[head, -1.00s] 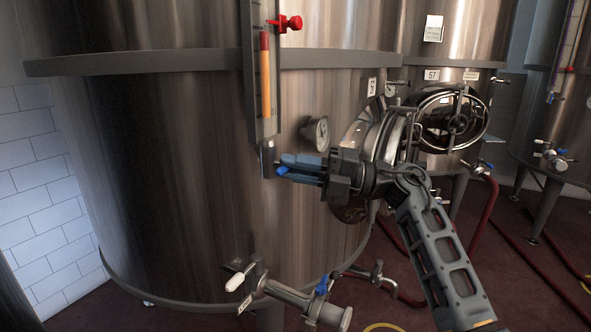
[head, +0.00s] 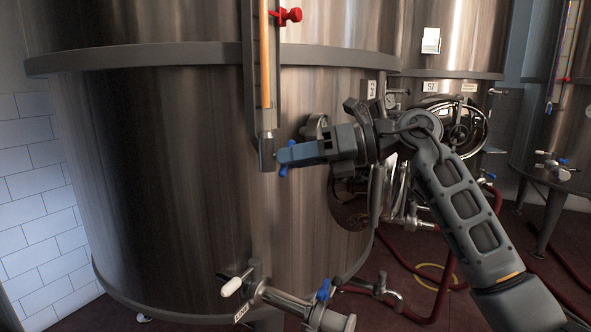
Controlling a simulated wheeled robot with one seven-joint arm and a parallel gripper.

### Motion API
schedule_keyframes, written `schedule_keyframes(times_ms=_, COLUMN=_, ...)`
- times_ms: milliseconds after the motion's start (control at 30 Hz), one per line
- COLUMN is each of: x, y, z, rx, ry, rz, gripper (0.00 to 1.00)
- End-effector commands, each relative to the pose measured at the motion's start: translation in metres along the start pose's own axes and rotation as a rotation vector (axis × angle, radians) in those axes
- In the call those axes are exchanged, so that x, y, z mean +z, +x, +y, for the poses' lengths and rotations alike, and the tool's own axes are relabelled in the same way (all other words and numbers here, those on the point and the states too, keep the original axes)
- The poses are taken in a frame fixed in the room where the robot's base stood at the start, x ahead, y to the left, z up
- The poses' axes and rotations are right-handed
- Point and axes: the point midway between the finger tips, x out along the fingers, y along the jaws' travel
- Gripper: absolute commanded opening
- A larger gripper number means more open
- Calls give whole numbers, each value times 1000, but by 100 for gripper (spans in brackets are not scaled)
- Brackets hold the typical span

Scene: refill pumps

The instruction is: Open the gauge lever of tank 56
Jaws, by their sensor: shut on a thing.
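The large steel tank (head: 170,180) fills the left and middle of the head view. The number plate (head: 371,90) on its right side is too small to read surely. A vertical level gauge (head: 247,75) runs down its front, with an orange column (head: 264,60) reaching the picture's top edge. A metal fitting (head: 267,150) ends the gauge at the bottom. The blue gauge lever (head: 284,168) is beside this fitting, mostly hidden by the fingers. My gripper (head: 290,154) comes from the right, its blue-grey fingers shut on the lever.
A red knob (head: 291,15) is on the gauge above. A valve with a white handle (head: 232,287) and a blue-handled pipe (head: 323,290) stick out below.

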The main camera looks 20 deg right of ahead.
Motion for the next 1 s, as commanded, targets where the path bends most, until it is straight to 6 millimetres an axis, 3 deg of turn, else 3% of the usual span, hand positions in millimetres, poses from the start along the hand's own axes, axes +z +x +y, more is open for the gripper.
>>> schedule_keyframes(times_ms=500, x=-3, y=1, z=0, rx=-168, ry=-399, rz=90, gripper=0)
schedule_keyframes(times_ms=1000, x=-1, y=0, z=2, rx=-231, ry=-552, rz=122, gripper=0)
